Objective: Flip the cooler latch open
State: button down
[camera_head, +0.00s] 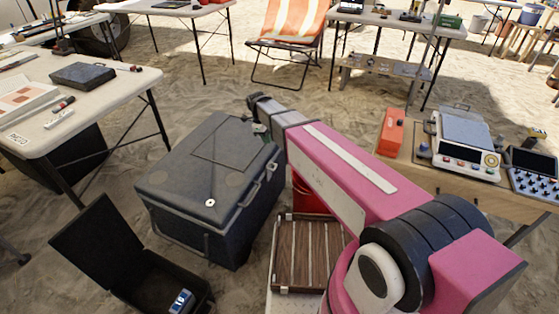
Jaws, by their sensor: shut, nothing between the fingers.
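The cooler (185,183) is a dark grey box on the sand, left of the middle, with its lid down. Two metal bar-like fittings, possibly latches or handles, show on its right side, one nearer (250,193) and one farther (272,166). I cannot tell which is the latch. A small pale disc (210,202) lies on the lid near its front edge. My pink arm reaches away past the cooler's right side. My gripper (262,131) seems to be at the cooler's far right corner, small and partly hidden by the arm. It appears shut and empty; contact is unclear.
An open black case (95,240) stands in front of the cooler at left. A wooden slatted crate (305,255) and a red container (303,196) are under my arm. A bench with a scale (465,145) is at right. Tables stand left and behind.

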jog(key=shift+w, duration=0.15)
jog(key=x, duration=1.4)
jog(key=shift+d, duration=0.1)
dwell(0.4)
jog(key=s+d+f+t+y, duration=0.2)
jog(key=d+f+y, duration=0.4)
jog(key=d+y, duration=0.1)
jog(key=shift+s+f, duration=0.15)
jog(key=shift+s, duration=0.15)
dwell(0.9)
jog(key=shift+d, duration=0.1)
dwell(0.5)
